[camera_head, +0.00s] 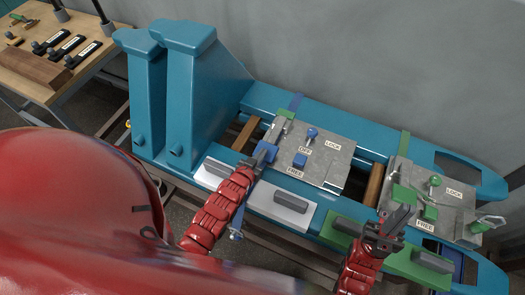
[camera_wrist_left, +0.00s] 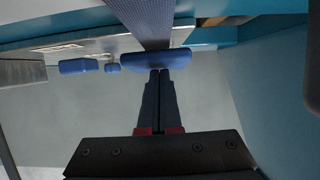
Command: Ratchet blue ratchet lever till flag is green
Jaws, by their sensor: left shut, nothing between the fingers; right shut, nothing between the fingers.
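The blue ratchet lever (camera_head: 266,151) is at the left edge of the left grey plate (camera_head: 325,172); its blue bar (camera_wrist_left: 157,60) crosses in front of a strap in the left wrist view. My left gripper (camera_head: 261,158) is shut and empty, its fingertips (camera_wrist_left: 160,72) at the underside of the bar in the picture; contact is unclear. A small green piece (camera_head: 286,114), possibly the flag, shows at the plate's far left corner. My right gripper (camera_head: 399,216) is shut and empty beside the green parts of the right plate.
The left plate has a blue knob (camera_head: 311,133) and a blue block (camera_head: 300,160). The right plate (camera_head: 459,212) carries a green knob (camera_head: 435,181) and a green lever (camera_head: 403,194). Tall blue supports (camera_head: 187,95) stand left. A wooden table (camera_head: 20,63) is at the far left.

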